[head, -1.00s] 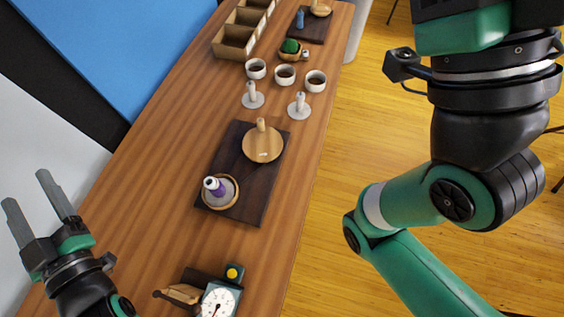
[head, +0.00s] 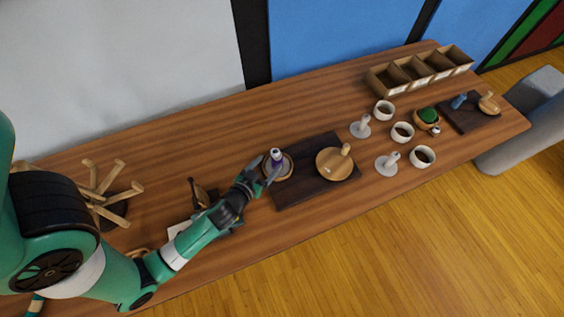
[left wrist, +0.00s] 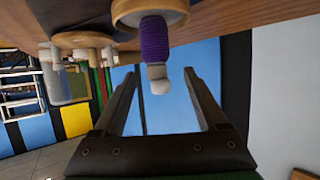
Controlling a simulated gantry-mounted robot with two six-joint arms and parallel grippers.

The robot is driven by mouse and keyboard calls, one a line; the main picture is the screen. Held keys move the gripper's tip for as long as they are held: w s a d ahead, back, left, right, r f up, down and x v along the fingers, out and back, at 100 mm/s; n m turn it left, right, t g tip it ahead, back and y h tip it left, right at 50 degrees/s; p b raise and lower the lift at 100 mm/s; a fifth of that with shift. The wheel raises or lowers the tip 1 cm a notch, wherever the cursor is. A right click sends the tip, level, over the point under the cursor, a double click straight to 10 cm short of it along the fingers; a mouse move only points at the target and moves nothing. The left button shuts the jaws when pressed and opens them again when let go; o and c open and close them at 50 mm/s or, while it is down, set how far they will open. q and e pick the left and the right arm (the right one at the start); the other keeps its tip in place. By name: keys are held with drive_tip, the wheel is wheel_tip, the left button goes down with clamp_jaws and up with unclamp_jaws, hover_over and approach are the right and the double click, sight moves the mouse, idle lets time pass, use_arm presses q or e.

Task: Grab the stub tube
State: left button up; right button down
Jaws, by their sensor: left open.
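A short purple tube with a pale cap (head: 276,158) stands in a round wooden dish (head: 287,172) on a dark board; it appears to be the stub tube. In the left wrist view, the purple tube (left wrist: 155,42) shows upside down with its pale end towards the space between the fingers. My left gripper (head: 264,172) is open and empty, right beside the tube on its left side. In the left wrist view, the open fingers (left wrist: 160,78) spread to either side of the tube, with no clear contact. My right gripper is not in view.
Further right are grey-based stands (head: 386,164), white cups (head: 402,132), and a sectioned wooden box (head: 420,72). A wooden peg stand (head: 107,196) is at left.

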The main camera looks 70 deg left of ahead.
sight(274, 159)
use_arm(q)
drive_tip(key=x, duration=0.4)
drive_tip(key=shift+w, duration=0.1)
drive_tip(key=b+x, duration=0.1)
drive_tip(key=x, duration=0.4)
drive_tip(key=shift+w, duration=0.2)
drive_tip(key=shift+d, duration=0.1)
clamp_jaws()
drive_tip(key=shift+r, duration=0.15)
